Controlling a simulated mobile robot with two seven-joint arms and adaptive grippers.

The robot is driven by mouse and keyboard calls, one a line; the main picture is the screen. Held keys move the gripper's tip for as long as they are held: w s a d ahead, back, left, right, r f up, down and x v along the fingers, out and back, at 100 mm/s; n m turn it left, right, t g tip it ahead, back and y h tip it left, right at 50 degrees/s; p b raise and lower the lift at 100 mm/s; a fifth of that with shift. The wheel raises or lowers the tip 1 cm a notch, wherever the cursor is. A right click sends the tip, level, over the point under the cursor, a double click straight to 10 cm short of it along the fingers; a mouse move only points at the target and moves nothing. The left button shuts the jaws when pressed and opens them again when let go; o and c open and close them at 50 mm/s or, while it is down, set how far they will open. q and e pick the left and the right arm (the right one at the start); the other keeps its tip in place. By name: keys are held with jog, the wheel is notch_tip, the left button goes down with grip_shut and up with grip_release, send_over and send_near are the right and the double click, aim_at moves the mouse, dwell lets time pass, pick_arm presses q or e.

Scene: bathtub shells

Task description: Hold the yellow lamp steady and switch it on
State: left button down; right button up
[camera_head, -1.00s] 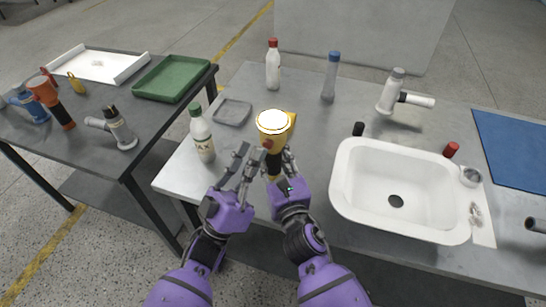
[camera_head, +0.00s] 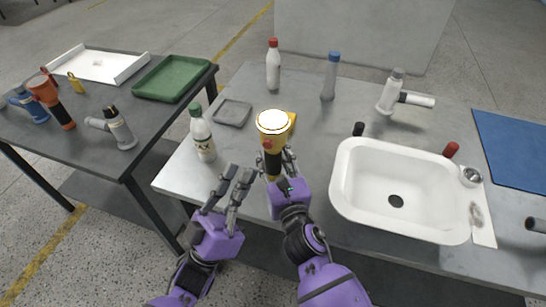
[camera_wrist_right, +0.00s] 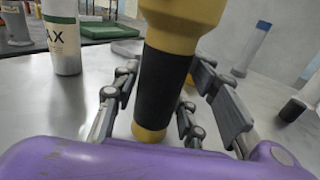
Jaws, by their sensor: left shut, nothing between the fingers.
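The yellow lamp (camera_head: 271,139) stands upright near the table's front edge, its round face bright white and pointing up. A red button shows on its side. My right gripper (camera_head: 280,163) is shut on the lamp's black handle (camera_wrist_right: 163,85), with fingers on both sides of it in the right wrist view. The lamp's yellow lower end shows below the handle. My left gripper (camera_head: 240,174) is shut and empty, to the left of the lamp and apart from it.
A green-capped bottle (camera_head: 201,136) stands close to my left gripper, with a grey tray (camera_head: 232,113) behind it. A white sink (camera_head: 351,184) is right of the lamp. Red-capped (camera_head: 273,68) and blue-capped (camera_head: 330,78) bottles stand at the back. The table between them is free.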

jog(key=shift+o, duration=1.2)
jog(key=shift+s, duration=0.1)
jog(key=shift+s+d+f, duration=0.1)
jog(key=shift+s, duration=0.25)
jog(key=v, duration=1.1)
jog(key=shift+s, duration=0.1)
